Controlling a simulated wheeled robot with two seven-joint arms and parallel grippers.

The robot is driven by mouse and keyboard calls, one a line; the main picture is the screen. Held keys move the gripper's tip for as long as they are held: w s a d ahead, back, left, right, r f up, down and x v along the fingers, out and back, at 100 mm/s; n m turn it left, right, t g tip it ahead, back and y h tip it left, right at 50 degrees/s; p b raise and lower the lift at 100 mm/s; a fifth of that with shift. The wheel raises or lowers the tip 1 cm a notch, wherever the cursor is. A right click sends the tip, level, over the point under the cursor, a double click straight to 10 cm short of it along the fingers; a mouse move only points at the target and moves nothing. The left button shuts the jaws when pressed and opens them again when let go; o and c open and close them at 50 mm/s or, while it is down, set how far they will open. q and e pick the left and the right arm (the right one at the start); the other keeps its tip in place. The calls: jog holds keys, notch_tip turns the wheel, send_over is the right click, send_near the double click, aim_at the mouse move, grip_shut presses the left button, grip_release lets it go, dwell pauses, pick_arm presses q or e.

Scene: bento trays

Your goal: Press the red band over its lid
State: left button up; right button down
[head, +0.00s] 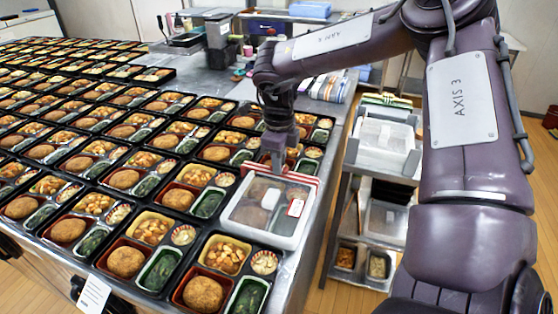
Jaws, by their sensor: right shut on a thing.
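A bento tray near the table's right edge has a clear lid with a pale rim (264,236), and food shows dimly through it. A red-and-white striped band (303,179) lies along the lid's far edge. My right gripper (278,168) points down at that far edge and is shut on the band. The gripper hides part of the band, and I cannot tell how closely the band sits against the lid. My left gripper is not in view.
Rows of open bento trays (126,262) fill the table to the left and in front, close to the lidded one. A steel shelf cart (384,170) with clear containers stands to the right. Packets (328,86) and tools lie at the back.

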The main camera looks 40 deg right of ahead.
jog(key=shift+f, duration=0.3)
dwell(0.4)
jog(key=shift+f+b, duration=1.2)
jog(key=shift+f, duration=0.2)
jog(key=shift+f, duration=0.1)
jog(key=c, duration=0.7)
grip_release()
jog(key=shift+r+p, duration=3.05)
jog(key=shift+r, duration=1)
